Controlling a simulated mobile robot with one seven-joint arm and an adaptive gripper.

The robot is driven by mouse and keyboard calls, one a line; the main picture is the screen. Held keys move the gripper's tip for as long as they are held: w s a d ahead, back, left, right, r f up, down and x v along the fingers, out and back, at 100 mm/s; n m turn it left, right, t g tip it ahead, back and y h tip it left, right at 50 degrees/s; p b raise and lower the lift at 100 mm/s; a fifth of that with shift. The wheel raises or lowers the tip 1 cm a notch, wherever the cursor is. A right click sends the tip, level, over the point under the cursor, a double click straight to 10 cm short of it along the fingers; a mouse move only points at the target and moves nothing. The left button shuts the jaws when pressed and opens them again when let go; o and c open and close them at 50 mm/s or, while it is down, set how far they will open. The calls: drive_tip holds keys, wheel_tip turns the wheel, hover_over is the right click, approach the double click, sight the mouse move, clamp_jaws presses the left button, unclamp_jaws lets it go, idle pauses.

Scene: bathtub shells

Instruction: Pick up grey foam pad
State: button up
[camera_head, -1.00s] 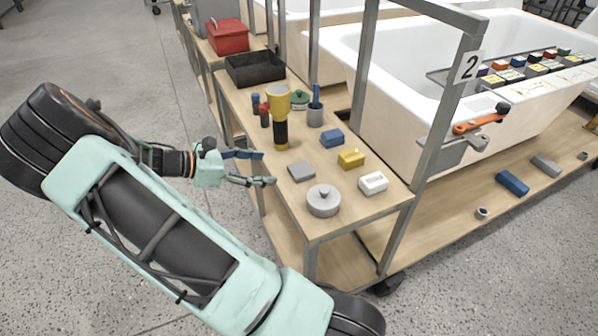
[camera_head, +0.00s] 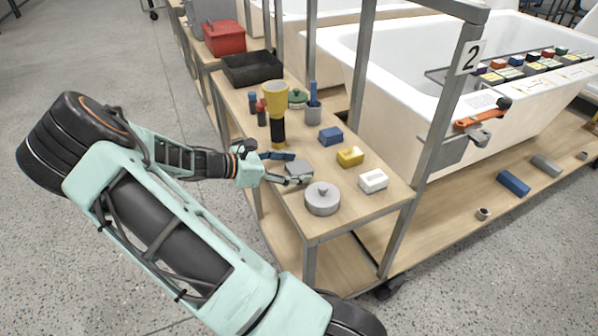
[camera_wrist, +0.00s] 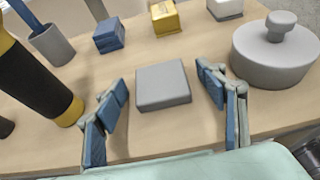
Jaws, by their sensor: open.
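The grey foam pad (camera_wrist: 163,86) is a small flat block lying on the wooden shelf top. In the wrist view it lies between and a little beyond my two open fingers, with clear space on both sides. My gripper (camera_wrist: 165,108) is open and empty, with blue pads on its fingers. In the head view my gripper (camera_head: 298,168) is at the shelf's left edge, its fingers around the grey foam pad (camera_head: 299,169), which they partly hide.
A grey lidded round pot (camera_head: 322,198) stands close to the right finger. A yellow-and-black torch (camera_head: 277,115) stands close on the other side. Blue (camera_head: 330,136), yellow (camera_head: 350,157) and white (camera_head: 373,180) blocks sit beyond the pad. A shelf post (camera_head: 440,130) rises to the right.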

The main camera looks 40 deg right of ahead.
drive_tip(key=shift+c, duration=0.2)
drive_tip(key=c, duration=0.9)
